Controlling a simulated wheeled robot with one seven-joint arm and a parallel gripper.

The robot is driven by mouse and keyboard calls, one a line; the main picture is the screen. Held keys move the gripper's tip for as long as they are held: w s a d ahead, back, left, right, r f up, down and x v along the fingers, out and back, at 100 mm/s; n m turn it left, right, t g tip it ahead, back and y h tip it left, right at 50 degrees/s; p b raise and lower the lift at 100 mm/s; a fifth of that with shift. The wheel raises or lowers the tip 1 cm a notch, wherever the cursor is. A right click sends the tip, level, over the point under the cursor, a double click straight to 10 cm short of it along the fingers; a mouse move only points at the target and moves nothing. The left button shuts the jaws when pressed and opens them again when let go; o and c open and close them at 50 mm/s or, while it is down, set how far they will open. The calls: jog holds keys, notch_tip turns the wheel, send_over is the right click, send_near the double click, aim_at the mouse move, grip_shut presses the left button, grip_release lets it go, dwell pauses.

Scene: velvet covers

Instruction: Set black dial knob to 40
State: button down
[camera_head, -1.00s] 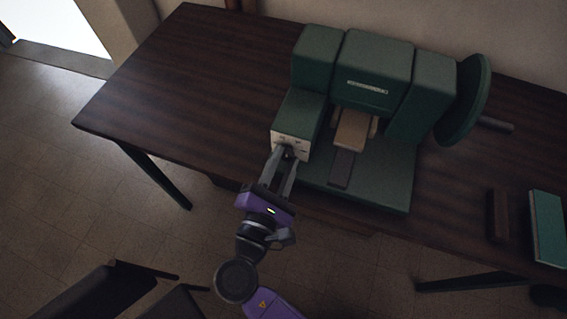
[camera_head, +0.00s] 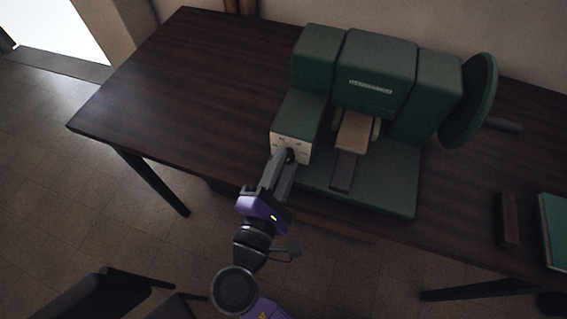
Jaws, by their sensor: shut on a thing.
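The black dial knob (camera_head: 290,155) sits on the pale dial plate (camera_head: 303,149) at the front left of a green machine (camera_head: 372,80). Small marks show around the knob, but the numbers are too small to read. My gripper (camera_head: 287,162) has its fingertips at the plate, shut on the knob. The fingers hide much of the knob, and its pointer cannot be made out.
The machine stands on a dark wooden table (camera_head: 180,90). A large green wheel (camera_head: 470,100) with a handle is at its right. A brown block (camera_head: 508,219) and a teal book-like object (camera_head: 554,230) lie at the right. The left of the table is clear.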

jog(key=c, duration=1.1)
grip_release()
jog(key=shift+s, duration=0.1)
jog(key=shift+b+v, duration=0.5)
jog(key=shift+v, duration=3.35)
